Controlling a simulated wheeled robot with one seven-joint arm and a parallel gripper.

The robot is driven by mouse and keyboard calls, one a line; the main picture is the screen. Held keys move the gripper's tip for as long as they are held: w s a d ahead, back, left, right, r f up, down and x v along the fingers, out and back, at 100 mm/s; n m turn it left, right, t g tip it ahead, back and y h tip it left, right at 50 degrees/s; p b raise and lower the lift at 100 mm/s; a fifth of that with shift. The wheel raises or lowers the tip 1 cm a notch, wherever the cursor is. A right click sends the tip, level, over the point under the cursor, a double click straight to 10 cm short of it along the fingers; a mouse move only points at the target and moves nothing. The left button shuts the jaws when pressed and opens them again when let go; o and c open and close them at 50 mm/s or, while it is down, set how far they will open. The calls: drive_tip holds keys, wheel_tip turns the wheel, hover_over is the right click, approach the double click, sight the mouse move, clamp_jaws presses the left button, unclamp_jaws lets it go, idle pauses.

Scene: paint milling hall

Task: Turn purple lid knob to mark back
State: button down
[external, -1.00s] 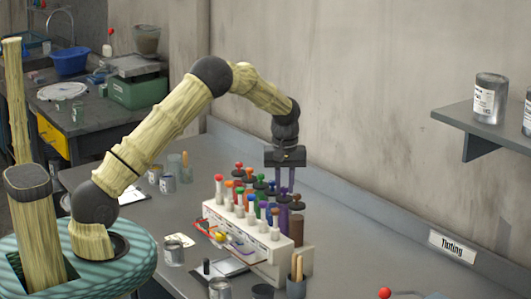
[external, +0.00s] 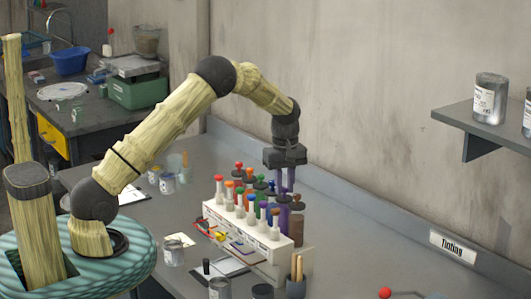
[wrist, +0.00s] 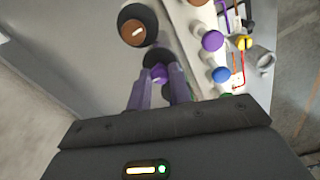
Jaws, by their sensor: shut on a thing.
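The purple lid knob (wrist: 158,73) shows in the wrist view between the two purple fingers of my gripper (wrist: 160,78), which is shut on it. Its lid is mostly hidden by the fingers, and I cannot make out a mark on it.
A brown lid with a pale mark on its knob (wrist: 137,28) sits close beside the fingers. Purple (wrist: 212,40) and blue (wrist: 220,75) plungers stand in the rack's front row. A pot with wooden sticks (external: 296,285) stands in front. Bench right of the rack is mostly clear.

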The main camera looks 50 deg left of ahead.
sight(284, 187)
drive_tip(key=c, duration=1.3)
unclamp_jaws()
drive_tip(key=shift+r, duration=0.1)
wheel_tip(284, 187, up, 17)
drive_tip(key=b, duration=0.3)
drive_tip(key=shift+r, duration=0.15)
drive_tip(key=s+d+f+m+t, duration=0.1)
drive_tip(key=s+f+m, duration=0.3)
drive_tip(key=s, duration=0.5)
drive_tip(key=s+d+f+m, duration=0.3)
drive_tip(key=s+m, duration=0.3)
drive_tip(key=s, duration=0.4)
drive_tip(key=s+d+f+m+t, duration=0.1)
drive_tip(key=s+d+f+m, duration=0.2)
drive_tip(key=s, duration=0.7)
drive_tip(key=shift+s+f+m+t, duration=0.15)
drive_tip(key=shift+f+m, duration=0.35)
drive_tip(key=shift+f, duration=0.15)
drive_tip(key=shift+s+f+m+t, duration=0.1)
drive_tip(key=shift+f+m+t, duration=0.05)
drive_tip(key=shift+f+m, duration=0.4)
